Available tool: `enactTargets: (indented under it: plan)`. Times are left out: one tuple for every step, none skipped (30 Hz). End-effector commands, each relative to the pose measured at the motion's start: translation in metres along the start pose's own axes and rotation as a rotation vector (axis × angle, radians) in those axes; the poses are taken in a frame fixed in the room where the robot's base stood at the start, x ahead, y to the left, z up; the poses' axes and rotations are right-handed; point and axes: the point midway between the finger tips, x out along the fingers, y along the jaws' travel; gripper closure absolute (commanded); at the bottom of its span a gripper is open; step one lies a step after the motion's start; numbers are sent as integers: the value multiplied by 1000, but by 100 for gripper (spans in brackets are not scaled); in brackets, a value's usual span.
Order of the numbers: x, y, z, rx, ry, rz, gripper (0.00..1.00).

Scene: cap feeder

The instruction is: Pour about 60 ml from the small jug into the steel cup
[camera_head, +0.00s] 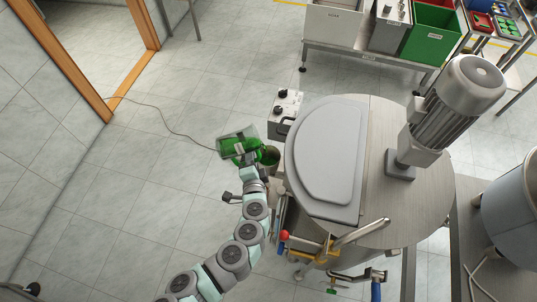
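A round vessel, seemingly the steel cup (269,157), is just right of the jug and looks dark green inside. Whether a stream runs between them is too small to tell.
A large round steel machine with a grey lid (322,150) and a motor (468,88) stands right of the cup. A control box (285,112) is behind the cup. Crates (433,32) stand on a bench at the back. The floor at left is open, crossed by a thin cable.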

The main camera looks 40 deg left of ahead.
Motion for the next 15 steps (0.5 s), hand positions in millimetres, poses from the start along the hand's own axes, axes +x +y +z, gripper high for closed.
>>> enactTargets:
  plan:
    - [1,2,2,-16,2,-1,100]
    - [2,4,5,-43,7,-2,100]
    - [1,2,4,-95,21,-3,100]
    - [0,-2,0,-139,35,-4,100]
    - [0,-4,-3,-180,46,-4,100]
    - [1,-2,-4,-233,59,-5,100]
    - [2,4,-5,-267,68,-3,100]
    - [2,3,-7,-290,78,-4,100]
    - [1,2,-10,-306,87,-2,100]
    - [0,1,-12,-310,90,-1,100]
    - [0,0,-13,-311,91,0,100]
    - [0,0,-13,-317,92,0,100]
    - [1,1,-13,-325,94,0,100]
    - [1,2,-13,-337,97,-1,100]
    - [2,3,-14,-358,102,-1,100]
